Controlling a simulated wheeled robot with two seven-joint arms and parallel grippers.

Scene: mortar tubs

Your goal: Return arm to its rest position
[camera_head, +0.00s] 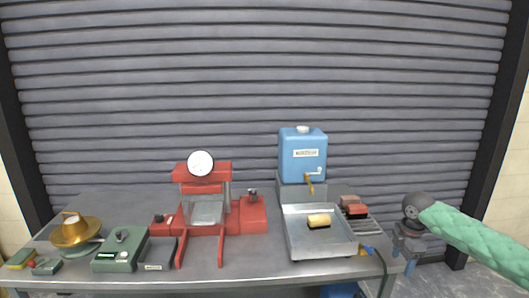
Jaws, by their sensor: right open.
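My right arm, in a green quilted sleeve, comes in from the right of the head view. Its gripper (407,252) hangs downward, open and empty, by the right end of the grey table (260,258). It looks apart from the objects on the table, though its height over the edge is hard to judge. My left arm and gripper are not in view.
A metal tray (333,246) holds a tan cylinder (319,221). Behind it stands a blue tank (303,157) with a tap. Reddish blocks (353,205) sit on a rack. A red press (203,180), a green scale (121,250) and a brass bowl (76,232) stand left.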

